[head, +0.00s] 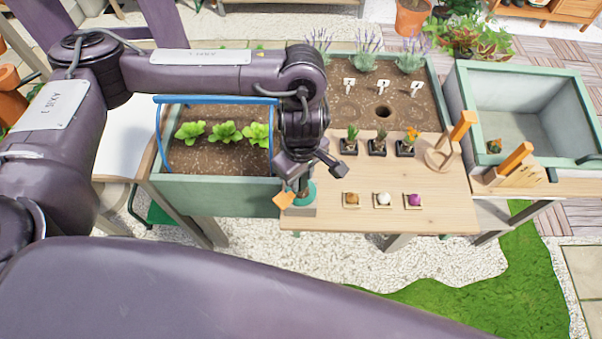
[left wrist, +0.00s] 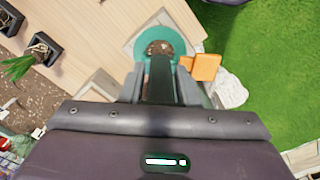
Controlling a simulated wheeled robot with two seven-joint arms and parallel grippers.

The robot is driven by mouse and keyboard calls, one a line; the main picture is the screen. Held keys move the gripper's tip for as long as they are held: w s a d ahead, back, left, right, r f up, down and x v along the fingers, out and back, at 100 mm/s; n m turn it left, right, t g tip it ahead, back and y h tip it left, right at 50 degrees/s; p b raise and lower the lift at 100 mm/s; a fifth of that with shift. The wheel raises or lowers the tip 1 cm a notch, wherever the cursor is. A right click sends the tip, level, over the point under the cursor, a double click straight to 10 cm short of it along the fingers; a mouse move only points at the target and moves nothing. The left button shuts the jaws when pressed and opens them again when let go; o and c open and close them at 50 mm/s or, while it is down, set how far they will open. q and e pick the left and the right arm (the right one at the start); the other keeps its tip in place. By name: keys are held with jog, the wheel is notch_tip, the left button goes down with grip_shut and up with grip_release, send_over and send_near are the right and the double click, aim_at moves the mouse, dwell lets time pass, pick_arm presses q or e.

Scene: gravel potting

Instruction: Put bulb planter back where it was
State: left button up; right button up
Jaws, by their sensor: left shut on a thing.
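My left gripper (head: 298,180) hangs low over the front left corner of the wooden table and is shut. It appears shut on the bulb planter (head: 283,200), whose orange handle sticks out to the left. In the left wrist view the orange handle (left wrist: 206,67) shows beside the fingers, and a dark piece lies between them. The rest of the planter is mostly hidden. My right gripper is out of view.
A dark hole (head: 383,111) is in the soil bed behind the table. Several small potted plants (head: 377,147) and bulbs on trays (head: 383,200) stand on the table. A blue hoop (head: 215,99) spans the lettuce planter.

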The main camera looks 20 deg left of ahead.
pick_arm(q)
jog(key=shift+f, duration=0.2)
jog(key=o, duration=0.9)
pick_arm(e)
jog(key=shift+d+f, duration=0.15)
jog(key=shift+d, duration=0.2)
pick_arm(q)
jog(key=shift+r, duration=0.1)
jog(key=shift+r, duration=0.4)
notch_tip(320, 180, up, 10)
jog(key=shift+r, duration=0.75)
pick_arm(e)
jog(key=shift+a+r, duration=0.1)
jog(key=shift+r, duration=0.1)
